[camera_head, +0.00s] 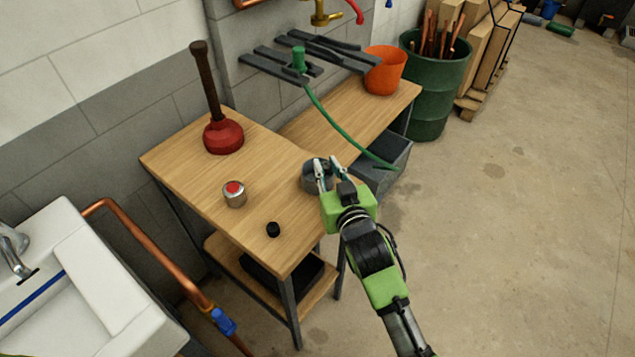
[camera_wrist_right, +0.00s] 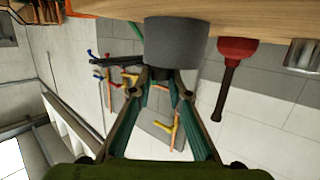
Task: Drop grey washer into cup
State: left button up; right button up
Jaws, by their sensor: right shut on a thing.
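A grey round cup (camera_head: 309,184) stands at the right edge of the wooden bench. In the right wrist view, which is upside down, the cup (camera_wrist_right: 178,42) stands on the bench just beyond my fingertips. My right gripper (camera_head: 327,165) is at the cup's rim, and its tips overlap the cup's opening in the head view. In the right wrist view the tips of the right gripper (camera_wrist_right: 165,76) are close together on a small thing, which I take for the grey washer. It is too small and hidden to make out. My left gripper is not in view.
On the bench (camera_head: 190,165) are a red plunger (camera_head: 224,136), a metal can with a red top (camera_head: 235,195) and a small black cylinder (camera_head: 273,230). An orange bucket (camera_head: 384,72) stands at the back. A green hose (camera_head: 340,128) hangs beyond the cup.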

jog(key=o, duration=0.9)
jog(key=shift+r, duration=0.1)
jog(key=shift+c, duration=0.2)
jog(key=v, duration=1.2)
jog(key=shift+d, duration=0.1)
